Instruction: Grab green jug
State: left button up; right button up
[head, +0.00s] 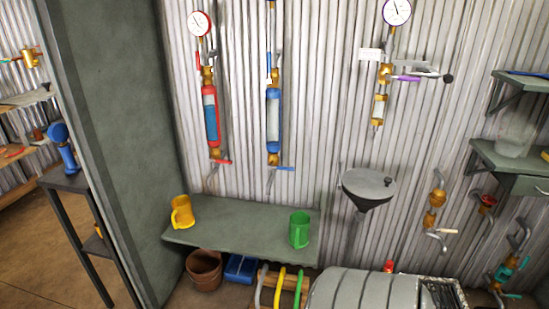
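A green jug (299,230) stands upright near the right end of a grey-green bench (240,225) against the corrugated wall. A dark slot-like shape shows on its side, and its handle is hard to make out. A yellow jug (182,212) with its handle toward the left stands at the left end of the same bench. Neither of my grippers shows in the head view.
A grey partition (118,140) stands left of the bench. Below it are a brown bucket (204,270) and a blue box (241,268). Gauges and pipes hang on the wall above. A grey basin (368,186) is to the right. The bench between the jugs is clear.

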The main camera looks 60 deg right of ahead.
aim_at(300, 228)
jog(key=z, duration=1.7)
